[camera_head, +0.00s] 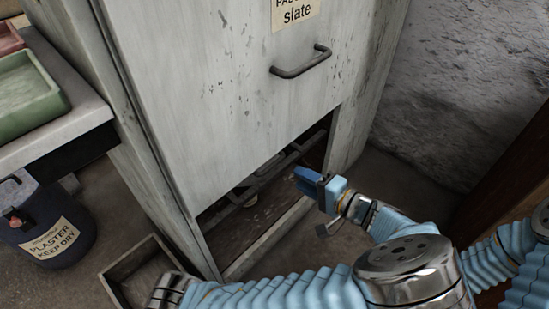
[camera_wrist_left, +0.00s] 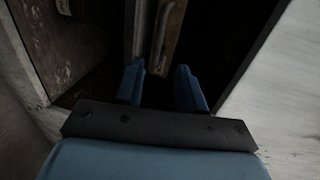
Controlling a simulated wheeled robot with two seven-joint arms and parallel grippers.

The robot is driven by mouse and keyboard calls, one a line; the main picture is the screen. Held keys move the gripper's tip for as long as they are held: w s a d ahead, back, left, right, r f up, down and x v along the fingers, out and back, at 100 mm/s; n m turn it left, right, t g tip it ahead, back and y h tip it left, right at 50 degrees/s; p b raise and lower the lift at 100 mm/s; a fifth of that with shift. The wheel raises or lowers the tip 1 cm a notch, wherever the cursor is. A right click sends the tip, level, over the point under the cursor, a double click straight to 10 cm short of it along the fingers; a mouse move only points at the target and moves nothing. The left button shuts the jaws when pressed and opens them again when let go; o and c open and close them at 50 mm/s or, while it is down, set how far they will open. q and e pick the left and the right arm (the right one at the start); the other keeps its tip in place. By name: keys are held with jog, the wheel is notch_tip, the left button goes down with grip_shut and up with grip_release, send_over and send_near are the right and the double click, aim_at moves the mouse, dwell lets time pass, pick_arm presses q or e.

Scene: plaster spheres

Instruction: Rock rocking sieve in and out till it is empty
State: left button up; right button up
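The sieve is mostly hidden in the dark low opening of the pale cabinet (camera_head: 190,75). In the head view, a dark bar (camera_head: 270,171) crosses that opening. In the left wrist view, a brown wooden piece with a grey metal handle (camera_wrist_left: 160,35), probably the sieve's, lies just beyond the fingertips. My left gripper (camera_head: 306,179) is at the right side of the opening. In the left wrist view its two blue fingers (camera_wrist_left: 158,70) stand apart with nothing between them. Whether the sieve holds anything is hidden. My right gripper is not in view.
The cabinet's front panel has a dark handle (camera_head: 301,63) and a "slate" label (camera_head: 296,10). A plaster bin (camera_head: 50,228) and an open wooden box (camera_head: 113,289) stand on the floor at left. A green tray (camera_head: 30,98) sits on the bench. A rough wall (camera_head: 455,90) is at right.

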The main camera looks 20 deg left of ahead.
pick_arm(q)
jog(key=b+x, duration=0.2)
jog(key=x, duration=1.1)
jog(key=shift+w+a+f, duration=0.1)
jog(key=shift+f, duration=0.05)
jog(key=shift+c, duration=0.4)
grip_shut()
